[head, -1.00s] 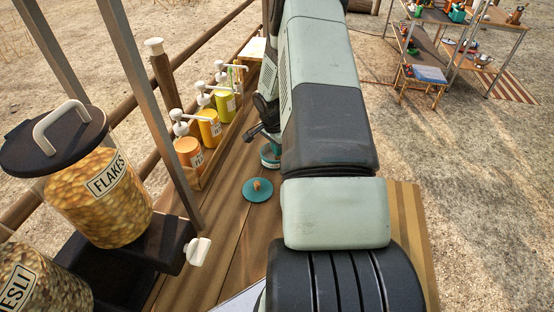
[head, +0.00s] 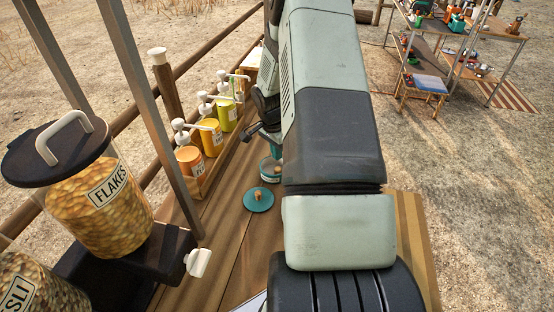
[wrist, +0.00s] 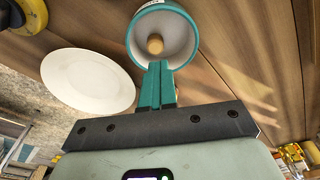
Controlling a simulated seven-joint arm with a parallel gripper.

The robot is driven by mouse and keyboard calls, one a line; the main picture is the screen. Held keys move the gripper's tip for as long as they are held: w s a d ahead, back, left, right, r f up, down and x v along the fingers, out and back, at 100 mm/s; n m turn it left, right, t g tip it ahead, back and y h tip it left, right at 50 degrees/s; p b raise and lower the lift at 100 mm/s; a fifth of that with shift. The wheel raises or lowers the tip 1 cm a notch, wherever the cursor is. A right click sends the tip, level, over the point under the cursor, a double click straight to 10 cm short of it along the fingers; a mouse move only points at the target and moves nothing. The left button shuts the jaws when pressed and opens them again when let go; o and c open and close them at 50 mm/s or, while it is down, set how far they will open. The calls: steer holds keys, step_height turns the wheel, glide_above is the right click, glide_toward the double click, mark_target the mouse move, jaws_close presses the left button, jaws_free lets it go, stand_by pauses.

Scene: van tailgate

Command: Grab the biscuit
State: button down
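A round jar with a teal rim and pale inside stands open on the wooden tailgate (head: 232,240); the jar (head: 268,173) is partly hidden by my arm in the head view. In the wrist view the jar (wrist: 190,38) opens towards the camera, with a small tan biscuit (wrist: 155,44) inside its outline. My gripper (wrist: 158,66) has teal fingers close together, with no clear gap. Their tips overlap the jar's near rim in the picture, and the biscuit shows just beyond them. I see no biscuit between the fingers.
A wooden rack with pump bottles (head: 208,135) stands left of the jar. A flakes dispenser (head: 105,205) is at the near left. A white plate (wrist: 88,80) lies beside the jar in the wrist view. Shelves (head: 465,45) stand far right.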

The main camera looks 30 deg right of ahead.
steer(key=shift+d+r, duration=0.15)
steer(key=shift+r, duration=1.8)
steer(key=c, duration=1.8)
jaws_free()
steer(key=o, duration=1.4)
steer(key=r, duration=0.6)
steer(key=a+r, duration=0.1)
steer(key=r, duration=0.3)
steer(key=shift+s+a+r, duration=0.1)
steer(key=shift+r, duration=0.25)
steer(key=c, duration=0.8)
